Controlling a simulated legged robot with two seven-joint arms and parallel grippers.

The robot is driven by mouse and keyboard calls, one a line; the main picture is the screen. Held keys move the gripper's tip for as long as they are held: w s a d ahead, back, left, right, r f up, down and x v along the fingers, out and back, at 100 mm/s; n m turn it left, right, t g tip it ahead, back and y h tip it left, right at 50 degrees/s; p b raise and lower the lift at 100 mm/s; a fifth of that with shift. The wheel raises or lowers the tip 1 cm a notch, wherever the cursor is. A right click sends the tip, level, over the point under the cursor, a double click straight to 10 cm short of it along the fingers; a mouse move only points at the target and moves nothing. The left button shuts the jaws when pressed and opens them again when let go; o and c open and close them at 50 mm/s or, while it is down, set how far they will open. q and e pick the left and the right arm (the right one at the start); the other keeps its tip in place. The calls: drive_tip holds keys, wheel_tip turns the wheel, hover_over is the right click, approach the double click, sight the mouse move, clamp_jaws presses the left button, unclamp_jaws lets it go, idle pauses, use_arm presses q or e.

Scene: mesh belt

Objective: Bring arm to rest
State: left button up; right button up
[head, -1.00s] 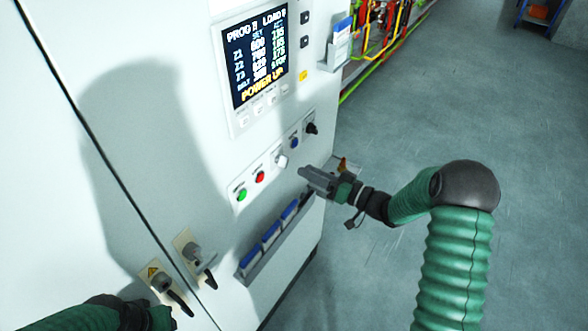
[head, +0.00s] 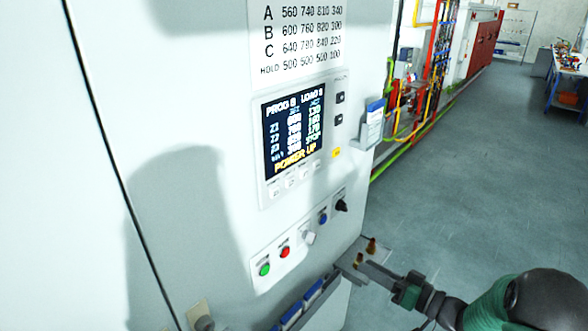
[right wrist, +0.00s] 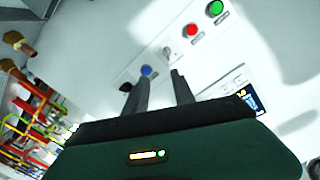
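My right gripper (head: 352,266) is at the lower right of the head view, in front of the white control cabinet (head: 195,130) near its right edge. It sits below the row of buttons and knobs (head: 300,237). In the right wrist view its two dark fingers (right wrist: 160,88) stand apart with nothing between them. The panel buttons show beyond them, and I see no contact. My right arm (head: 535,300) comes in from the lower right corner. My left gripper is out of view.
The display (head: 293,130) reads POWER UP. Blue-topped holders (head: 300,305) are on the cabinet front below the buttons. A small ledge with brown-tipped items (head: 372,246) is close beside my right gripper. Open grey floor (head: 470,170) lies to the right, with coloured pipes (head: 435,70) behind.

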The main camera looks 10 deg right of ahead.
wheel_tip(320, 180, down, 11)
drive_tip(key=a+m+g+h+b, duration=0.15)
drive_tip(key=g+h+b, duration=0.3)
drive_tip(key=h, duration=0.55)
drive_tip(key=s+a+f+g+b, duration=0.1)
drive_tip(key=s+a+f+g, duration=0.2)
drive_tip(key=s, duration=0.6)
drive_tip(key=s+a+f+g+b, duration=0.2)
drive_tip(key=s+a+f+g, duration=0.2)
drive_tip(key=s+a, duration=0.3)
drive_tip(key=shift+s, duration=1.7)
drive_tip(key=shift+d+f, duration=0.1)
drive_tip(key=shift+d, duration=0.2)
drive_tip(key=shift+a, duration=0.15)
